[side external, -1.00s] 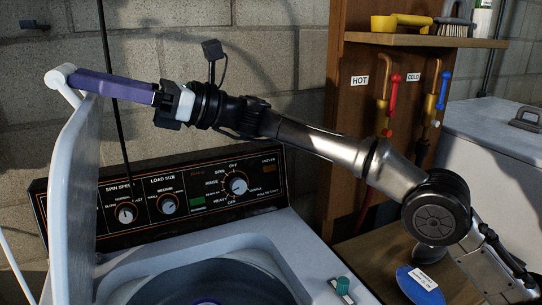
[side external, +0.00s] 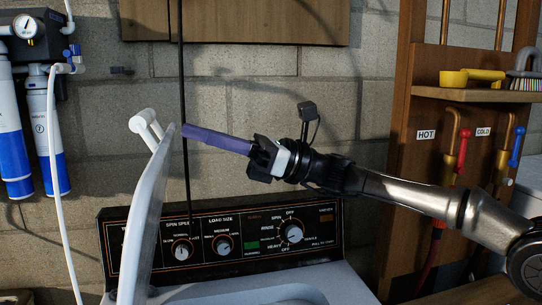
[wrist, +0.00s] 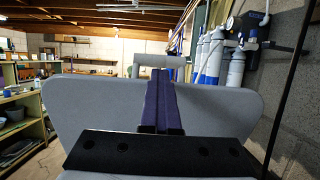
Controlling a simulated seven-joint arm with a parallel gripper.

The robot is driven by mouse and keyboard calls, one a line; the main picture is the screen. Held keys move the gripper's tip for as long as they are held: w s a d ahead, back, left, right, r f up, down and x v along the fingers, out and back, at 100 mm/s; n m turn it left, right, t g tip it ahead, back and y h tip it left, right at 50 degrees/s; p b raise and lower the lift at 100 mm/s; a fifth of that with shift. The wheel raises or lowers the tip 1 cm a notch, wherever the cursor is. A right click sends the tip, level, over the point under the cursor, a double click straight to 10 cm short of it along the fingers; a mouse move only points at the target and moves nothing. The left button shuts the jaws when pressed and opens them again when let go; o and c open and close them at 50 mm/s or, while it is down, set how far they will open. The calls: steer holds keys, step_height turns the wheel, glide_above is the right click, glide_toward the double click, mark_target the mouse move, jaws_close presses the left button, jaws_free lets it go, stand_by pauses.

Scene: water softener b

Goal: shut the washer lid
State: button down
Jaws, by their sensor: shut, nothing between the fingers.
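The washer lid (side external: 148,215) is a pale grey panel standing steeply open on the left of the washer, its upper part leaning slightly right. Its white handle (side external: 147,127) is at the top, on the lid's left side. My gripper (side external: 186,132) is shut and empty, its purple fingers pointing left with their tips close to the lid's top edge on the right side. Contact cannot be told. In the wrist view, my gripper (wrist: 168,72) points at the middle of the lid (wrist: 95,105), with the handle (wrist: 160,61) just beyond its top edge.
The washer's control panel (side external: 222,238) stands behind the opening, with a thin dark vertical line before the wall. Blue-and-white filters (side external: 45,130) hang at the left. A shelf (side external: 480,95) and hot and cold taps are at the right.

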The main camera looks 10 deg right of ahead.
steer(key=v, duration=1)
stand_by(0.4)
steer(key=c, duration=1.5)
jaws_free()
steer(key=o, duration=0.4)
steer(key=shift+d, duration=0.15)
